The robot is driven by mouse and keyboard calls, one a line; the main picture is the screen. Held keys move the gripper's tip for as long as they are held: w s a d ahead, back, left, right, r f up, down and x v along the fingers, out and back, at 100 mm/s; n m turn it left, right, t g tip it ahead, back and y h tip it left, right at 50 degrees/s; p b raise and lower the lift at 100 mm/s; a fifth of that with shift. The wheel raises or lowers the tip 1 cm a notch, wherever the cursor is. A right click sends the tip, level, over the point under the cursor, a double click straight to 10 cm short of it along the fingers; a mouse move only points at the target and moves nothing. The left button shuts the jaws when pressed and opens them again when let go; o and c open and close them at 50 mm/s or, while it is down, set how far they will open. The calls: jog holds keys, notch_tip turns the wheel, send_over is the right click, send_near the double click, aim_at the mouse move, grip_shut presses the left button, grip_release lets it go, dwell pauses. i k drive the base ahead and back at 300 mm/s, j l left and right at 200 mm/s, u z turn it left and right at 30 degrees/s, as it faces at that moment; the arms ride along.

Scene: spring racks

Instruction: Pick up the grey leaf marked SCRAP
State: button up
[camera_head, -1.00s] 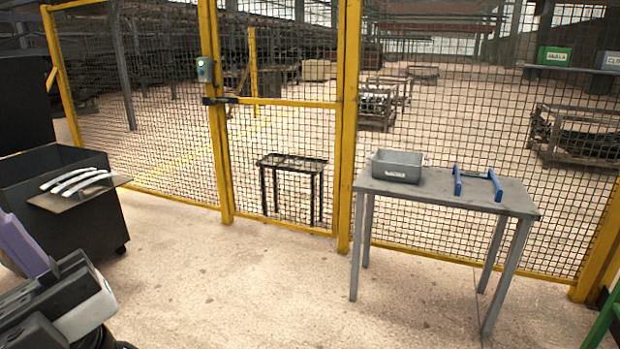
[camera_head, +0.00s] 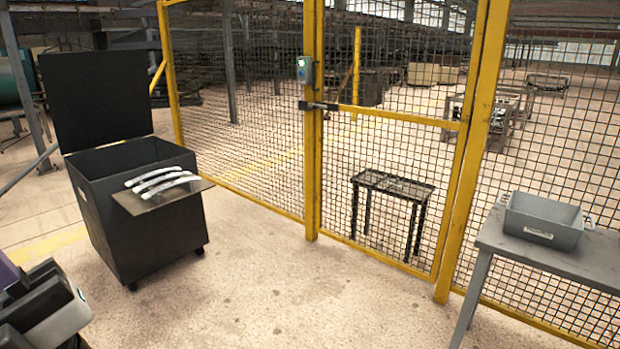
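Several curved, light grey leaves (camera_head: 160,181) lie side by side on a flat shelf (camera_head: 178,201) at the front of a black wheeled bin (camera_head: 150,240), at the left. No SCRAP marking can be read on any of them at this size. The bin's lid (camera_head: 97,100) stands open. Part of my arm shows at the lower left corner, well short of the leaves. My gripper's fingertips cannot be made out.
A yellow-framed mesh fence with a gate (camera_head: 390,190) runs behind. A small black table (camera_head: 393,187) stands behind the gate mesh. A grey table (camera_head: 560,256) at the right carries a grey bin (camera_head: 541,220). The floor (camera_head: 290,290) between is clear.

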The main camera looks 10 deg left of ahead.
aim_at(146, 196)
jog(key=i+u, duration=0.4)
jog(key=i, duration=2)
jog(key=i+l+u, duration=0.1)
jog(key=i, duration=0.45)
jog(key=i+l+u, duration=0.1)
jog(key=i, duration=0.4)
jog(key=u, duration=1.4)
